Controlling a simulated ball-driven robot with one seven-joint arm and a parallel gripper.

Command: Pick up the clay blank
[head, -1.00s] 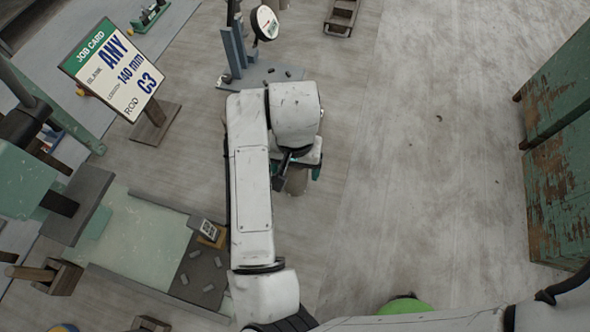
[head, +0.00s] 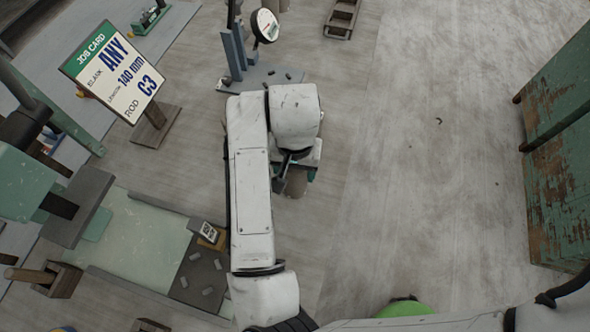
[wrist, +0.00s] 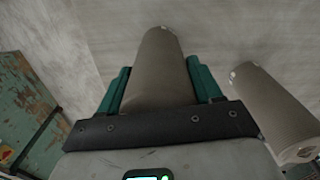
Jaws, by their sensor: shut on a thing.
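The clay blank (wrist: 158,75) is a grey-brown cylinder in the middle of the wrist view. My gripper (wrist: 157,66) has its two green fingers on either side of it and is shut on it. In the head view the end of the blank (head: 296,185) shows just below my gripper (head: 293,172), partly covered by my arm. I cannot tell whether it is clear of the surface under it. A second similar cylinder (wrist: 272,108) lies apart to the right in the wrist view; my arm may hide it in the head view.
A job card (head: 113,70) reading ANY, 140 mm and C3 stands at upper left. A blue-grey stand with a round dial (head: 265,25) is beyond my arm. A worn green cabinet (head: 560,150) is at right. The floor between it and my arm is open.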

